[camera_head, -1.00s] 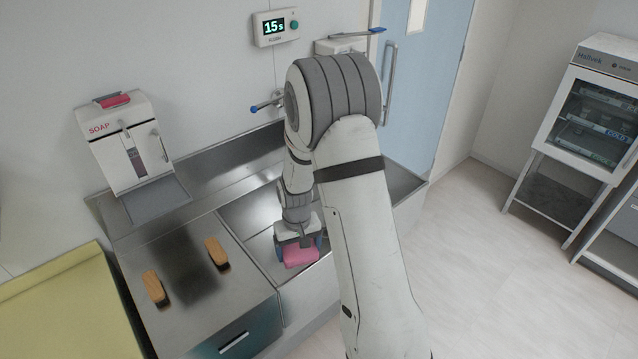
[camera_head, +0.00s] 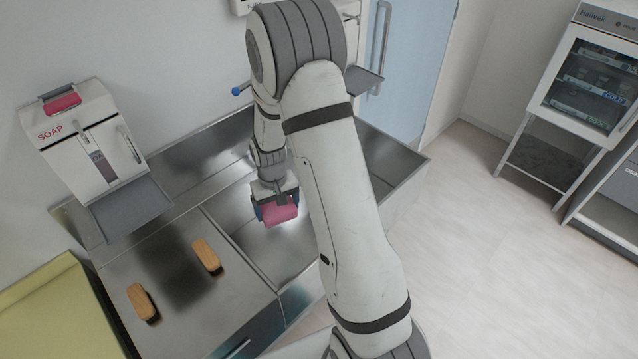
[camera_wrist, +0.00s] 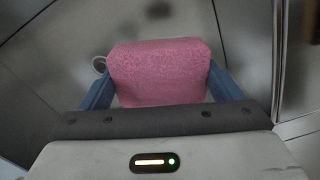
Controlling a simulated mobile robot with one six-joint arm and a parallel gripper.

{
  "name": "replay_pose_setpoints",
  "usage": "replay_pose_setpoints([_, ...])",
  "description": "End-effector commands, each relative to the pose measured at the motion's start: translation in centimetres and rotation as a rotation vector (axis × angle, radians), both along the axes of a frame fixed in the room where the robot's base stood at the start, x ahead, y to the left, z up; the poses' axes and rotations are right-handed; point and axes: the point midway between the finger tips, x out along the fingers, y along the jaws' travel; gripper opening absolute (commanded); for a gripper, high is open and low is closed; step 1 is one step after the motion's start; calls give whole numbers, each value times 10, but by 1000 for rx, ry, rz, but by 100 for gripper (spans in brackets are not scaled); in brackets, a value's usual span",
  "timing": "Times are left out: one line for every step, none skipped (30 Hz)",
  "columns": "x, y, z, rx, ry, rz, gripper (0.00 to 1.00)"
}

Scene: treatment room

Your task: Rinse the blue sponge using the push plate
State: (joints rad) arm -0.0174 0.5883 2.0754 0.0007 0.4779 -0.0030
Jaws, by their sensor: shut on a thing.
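My gripper (camera_head: 278,207) is shut on a pink sponge (camera_wrist: 160,72), held between two blue fingers in the wrist view. The sponge also shows in the head view (camera_head: 279,212), over the steel sink basin (camera_head: 245,238). No blue sponge shows. A blue-tipped lever (camera_head: 238,91) sticks out by the wall, left of my arm. My arm hides what lies behind it, including the tap area. I cannot tell for certain which part is the push plate.
A white soap dispenser (camera_head: 85,150) with a grey tray (camera_head: 130,210) hangs at left. Two wooden-backed brushes (camera_head: 207,256) (camera_head: 141,301) lie on the steel counter (camera_head: 185,315). A grey ledge (camera_head: 364,80) shows right of my arm. A glass-front cabinet (camera_head: 590,85) stands at right; floor between is clear.

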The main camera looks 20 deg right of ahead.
Motion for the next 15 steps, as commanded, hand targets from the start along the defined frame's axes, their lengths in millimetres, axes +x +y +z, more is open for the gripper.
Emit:
replay_pose_setpoints([0,-2,0,0,0,-3,67])
replay_pose_setpoints([0,-3,0,-1,-2,-4,67])
replay_pose_setpoints([0,-5,1,-4,-6,-3,67])
replay_pose_setpoints([0,-7,2,-8,-12,0,67])
replay_pose_setpoints([0,-10,3,-13,-19,4,67])
replay_pose_setpoints([0,-15,6,-23,-33,14,67])
replay_pose_setpoints([-1,-19,9,-33,-48,25,67])
replay_pose_setpoints([-1,-24,12,-44,-65,37,67])
replay_pose_setpoints([-3,-31,17,-61,-88,57,67])
replay_pose_setpoints([-4,-37,22,-76,-110,74,67])
replay_pose_setpoints([-6,-43,26,-90,-133,91,67])
replay_pose_setpoints([-9,-51,33,-111,-164,117,67])
replay_pose_setpoints([-11,-57,37,-125,-189,135,67])
replay_pose_setpoints([-14,-63,42,-139,-213,154,67])
replay_pose_setpoints([-18,-69,48,-156,-245,180,67])
